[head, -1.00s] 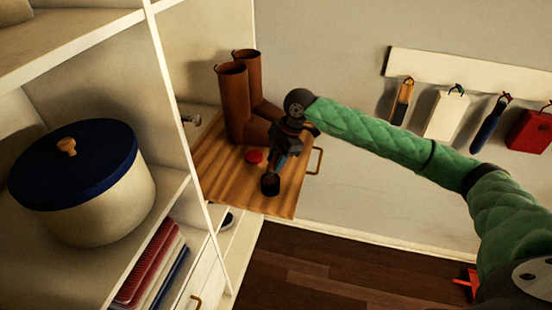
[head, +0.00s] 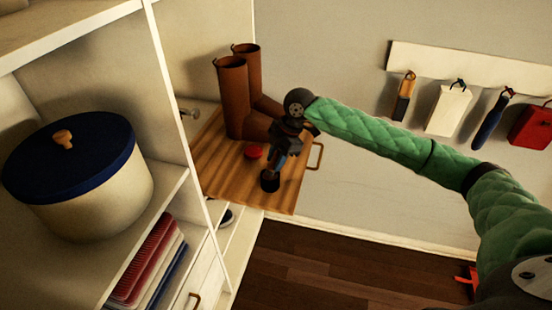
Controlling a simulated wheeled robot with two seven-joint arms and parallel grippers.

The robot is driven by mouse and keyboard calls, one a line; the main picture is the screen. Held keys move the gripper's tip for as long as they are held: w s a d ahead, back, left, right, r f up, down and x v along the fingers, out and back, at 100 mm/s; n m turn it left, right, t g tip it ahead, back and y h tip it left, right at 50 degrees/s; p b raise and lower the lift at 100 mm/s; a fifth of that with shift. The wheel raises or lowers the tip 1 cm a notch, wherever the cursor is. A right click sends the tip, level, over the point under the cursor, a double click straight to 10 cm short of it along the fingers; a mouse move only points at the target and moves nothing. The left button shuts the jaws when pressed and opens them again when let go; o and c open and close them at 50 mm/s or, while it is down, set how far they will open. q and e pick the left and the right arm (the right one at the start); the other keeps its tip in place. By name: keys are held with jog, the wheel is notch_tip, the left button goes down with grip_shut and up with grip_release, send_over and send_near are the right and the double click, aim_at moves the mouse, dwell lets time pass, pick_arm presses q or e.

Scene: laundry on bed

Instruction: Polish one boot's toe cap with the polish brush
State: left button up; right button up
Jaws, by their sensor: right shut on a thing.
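A pair of tall brown boots stands upright on a wooden tray-like surface (head: 225,175). The nearer boot (head: 233,100) has its toe partly hidden behind my right gripper, and the other boot (head: 250,75) stands just behind it. My right gripper (head: 279,163) comes in from the right and points down in front of the boots' toes. It is shut on the polish brush (head: 270,182), whose dark end hangs just above or on the wood; I cannot tell which. A small red tin (head: 252,152) lies left of the brush. My left gripper is not in view.
A white shelf unit (head: 178,110) fills the left, with a blue-lidded pot (head: 95,200) and folders (head: 148,260). A rail (head: 470,70) on the wall holds several hanging items. A metal handle (head: 318,155) sits at the wood's right edge.

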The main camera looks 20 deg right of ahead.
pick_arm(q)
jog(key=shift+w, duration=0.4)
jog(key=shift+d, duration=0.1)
pick_arm(e)
jog(key=shift+f, duration=0.1)
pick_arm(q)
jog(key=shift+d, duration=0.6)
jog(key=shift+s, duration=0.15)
pick_arm(e)
jog(key=shift+f, duration=0.1)
jog(key=shift+f, duration=0.2)
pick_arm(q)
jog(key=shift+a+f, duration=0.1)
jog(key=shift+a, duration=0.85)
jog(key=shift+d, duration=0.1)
pick_arm(e)
jog(key=shift+f, duration=0.1)
